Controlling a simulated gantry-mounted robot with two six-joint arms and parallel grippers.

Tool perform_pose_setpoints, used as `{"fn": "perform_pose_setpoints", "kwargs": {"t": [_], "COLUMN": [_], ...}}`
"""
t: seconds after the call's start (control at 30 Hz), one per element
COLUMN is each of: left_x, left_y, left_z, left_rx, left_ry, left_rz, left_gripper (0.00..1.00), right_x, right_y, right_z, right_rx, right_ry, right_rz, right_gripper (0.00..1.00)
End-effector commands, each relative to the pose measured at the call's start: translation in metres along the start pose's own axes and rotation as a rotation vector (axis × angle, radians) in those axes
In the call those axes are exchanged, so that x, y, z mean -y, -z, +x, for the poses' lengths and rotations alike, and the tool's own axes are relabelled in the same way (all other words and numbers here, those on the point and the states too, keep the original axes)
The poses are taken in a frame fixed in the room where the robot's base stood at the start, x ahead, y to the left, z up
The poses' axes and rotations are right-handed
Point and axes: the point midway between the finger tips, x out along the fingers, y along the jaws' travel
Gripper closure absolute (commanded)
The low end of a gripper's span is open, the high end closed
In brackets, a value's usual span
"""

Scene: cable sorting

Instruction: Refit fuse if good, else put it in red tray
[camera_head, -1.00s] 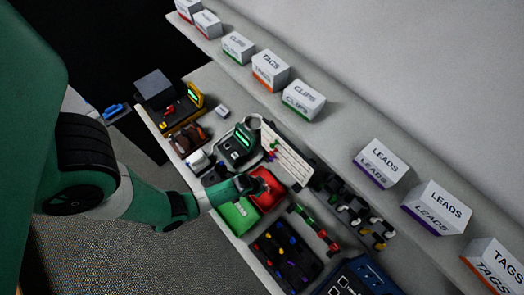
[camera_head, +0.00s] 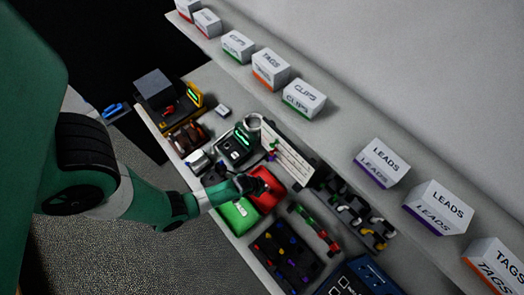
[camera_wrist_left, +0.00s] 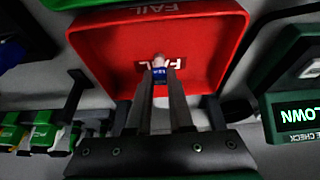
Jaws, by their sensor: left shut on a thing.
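My left gripper (camera_head: 252,184) is over the red tray (camera_head: 270,201). In the left wrist view the gripper (camera_wrist_left: 160,80) is shut on a small fuse (camera_wrist_left: 159,74) with a pale end and a blue band. The fuse is in front of the FAIL label on the floor of the red tray (camera_wrist_left: 216,55). I cannot tell how far above the floor it is. The fuse checker (camera_head: 238,147) has a lit green screen; in the wrist view the part of the screen (camera_wrist_left: 298,116) that shows reads "LOWN". My right gripper is not in view.
A green tray (camera_head: 238,217) stands beside the red one. A black board with coloured pieces (camera_head: 287,255) and a blue case (camera_head: 358,278) lie nearer. A white panel (camera_head: 288,158) stands behind. Labelled boxes, such as LEADS (camera_head: 382,163), line the shelf.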

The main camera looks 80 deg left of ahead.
Motion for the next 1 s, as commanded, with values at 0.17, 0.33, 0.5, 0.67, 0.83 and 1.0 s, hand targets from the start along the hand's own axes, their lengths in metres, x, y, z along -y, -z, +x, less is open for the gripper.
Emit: {"fn": "perform_pose_setpoints", "kwargs": {"t": [0.17, 0.33, 0.5, 0.67, 0.83, 1.0], "left_x": [0.0, 0.0, 0.0, 0.0, 0.0, 0.0], "left_y": [-0.0009, -0.0008, -0.0008, -0.0008, -0.0008, -0.0008], "left_z": [0.0026, 0.0023, 0.0022, 0.0022, 0.0022, 0.0022], "left_rx": [0.0, 0.0, 0.0, 0.0, 0.0, 0.0], "left_ry": [0.0, 0.0, 0.0, 0.0, 0.0, 0.0], "left_rz": [0.0, 0.0, 0.0, 0.0, 0.0, 0.0], "left_gripper": [1.0, 1.0, 0.63, 0.46, 0.42, 0.11], "right_x": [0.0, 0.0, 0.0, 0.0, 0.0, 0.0], "right_y": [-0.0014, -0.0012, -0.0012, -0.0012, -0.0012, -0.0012], "right_z": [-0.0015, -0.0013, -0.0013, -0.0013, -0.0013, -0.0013], "right_rx": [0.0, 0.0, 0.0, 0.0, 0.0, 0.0], "right_ry": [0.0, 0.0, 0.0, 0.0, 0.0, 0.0], "right_rz": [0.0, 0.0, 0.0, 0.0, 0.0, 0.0], "right_gripper": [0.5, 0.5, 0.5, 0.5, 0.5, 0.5]}}
